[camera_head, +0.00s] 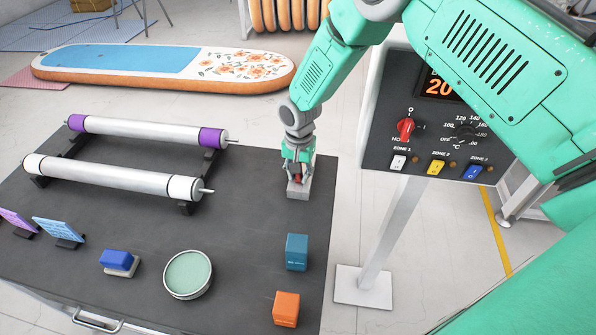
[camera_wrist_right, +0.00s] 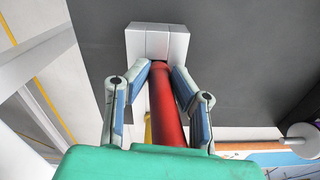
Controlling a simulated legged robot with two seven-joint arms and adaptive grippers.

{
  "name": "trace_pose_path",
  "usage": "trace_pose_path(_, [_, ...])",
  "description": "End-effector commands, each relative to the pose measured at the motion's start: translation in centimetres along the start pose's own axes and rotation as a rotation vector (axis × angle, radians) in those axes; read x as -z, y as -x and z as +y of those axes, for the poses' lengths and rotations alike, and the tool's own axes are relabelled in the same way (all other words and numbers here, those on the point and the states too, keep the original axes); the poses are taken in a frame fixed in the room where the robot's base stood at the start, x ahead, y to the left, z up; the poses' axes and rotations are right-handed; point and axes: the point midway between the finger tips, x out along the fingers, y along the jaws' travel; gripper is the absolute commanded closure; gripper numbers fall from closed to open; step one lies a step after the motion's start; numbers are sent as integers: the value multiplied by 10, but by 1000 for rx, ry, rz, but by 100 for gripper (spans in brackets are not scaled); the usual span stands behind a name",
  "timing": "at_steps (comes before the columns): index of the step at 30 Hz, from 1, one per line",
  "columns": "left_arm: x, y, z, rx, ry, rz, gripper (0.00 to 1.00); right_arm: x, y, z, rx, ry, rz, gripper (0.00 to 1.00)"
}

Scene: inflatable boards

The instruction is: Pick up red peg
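The red peg (camera_wrist_right: 167,105) stands between the fingers of my right gripper (camera_wrist_right: 160,73) in the right wrist view, its far end at a light grey block (camera_wrist_right: 157,40). Both fingertips are drawn in against the peg's sides near the block, so the gripper looks shut on it. In the head view my right gripper (camera_head: 298,158) reaches down over the grey block (camera_head: 298,190) at the dark table's right edge. Only a little of the red peg (camera_head: 297,178) shows there. Whether the peg is still seated in the block is hard to tell. My left gripper is not in view.
On the dark table (camera_head: 240,230) are two rollers (camera_head: 110,176), a round green-topped tin (camera_head: 188,274), a teal box (camera_head: 297,252), an orange box (camera_head: 286,308) and a blue block (camera_head: 117,260). A control panel (camera_head: 430,140) on a post stands right of the table.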

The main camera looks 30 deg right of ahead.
Motion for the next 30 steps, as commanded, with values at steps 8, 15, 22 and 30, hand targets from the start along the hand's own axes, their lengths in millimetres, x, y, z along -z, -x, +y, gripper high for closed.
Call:
trace_pose_path(8, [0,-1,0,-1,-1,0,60,3,2,0,-5,-2,9,100])
trace_pose_path(15, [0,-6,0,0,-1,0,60,5,41,-1,1,-3,15,100])
trace_pose_path(22, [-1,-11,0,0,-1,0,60,2,84,-1,-1,-2,9,100])
trace_pose_path(30, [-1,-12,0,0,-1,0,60,0,101,0,-5,-2,5,100])
